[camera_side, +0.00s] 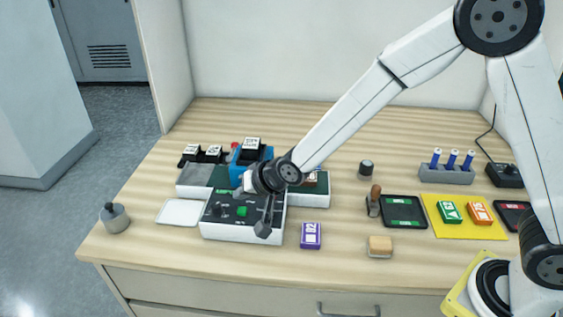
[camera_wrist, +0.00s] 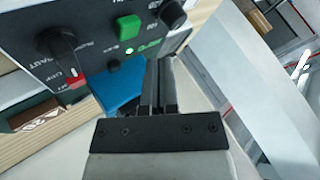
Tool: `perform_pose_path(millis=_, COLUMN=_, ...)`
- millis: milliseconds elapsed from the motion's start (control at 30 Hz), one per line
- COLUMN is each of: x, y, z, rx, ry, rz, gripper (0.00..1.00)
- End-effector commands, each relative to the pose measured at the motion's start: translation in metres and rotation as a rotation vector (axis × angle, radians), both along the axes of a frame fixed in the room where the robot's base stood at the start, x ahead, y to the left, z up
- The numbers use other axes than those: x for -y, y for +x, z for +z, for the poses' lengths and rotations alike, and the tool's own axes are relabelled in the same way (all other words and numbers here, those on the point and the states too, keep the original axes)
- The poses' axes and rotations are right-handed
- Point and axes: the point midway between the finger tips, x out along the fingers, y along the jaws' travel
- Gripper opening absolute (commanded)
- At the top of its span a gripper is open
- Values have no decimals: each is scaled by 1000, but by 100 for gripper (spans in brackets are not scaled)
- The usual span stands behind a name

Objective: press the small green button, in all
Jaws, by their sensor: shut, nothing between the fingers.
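A green square button (camera_wrist: 128,28) sits on the dark face of a control panel in the wrist view. It also shows in the side view (camera_side: 242,211), on the dark sloped top of a white machine (camera_side: 226,230). A smaller green spot (camera_wrist: 157,43) lies beside it, and I cannot tell whether it is a lamp or lettering.
A purple box (camera_side: 311,236) stands right of the machine. A white tray (camera_side: 181,212) lies left. The table front is mostly clear.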

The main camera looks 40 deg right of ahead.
Motion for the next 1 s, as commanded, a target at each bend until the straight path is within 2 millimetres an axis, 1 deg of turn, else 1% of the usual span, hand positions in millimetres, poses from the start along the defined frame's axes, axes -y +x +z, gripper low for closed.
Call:
perform_pose_path(millis=133, x=0, y=0, z=-11, rx=-1, ry=0, rz=0, gripper=0)
perform_pose_path(millis=300, x=0, y=0, z=-16, rx=1, ry=0, rz=0, gripper=0)
perform_pose_path(millis=1000, x=0, y=0, z=-17, rx=1, ry=0, rz=0, gripper=0)
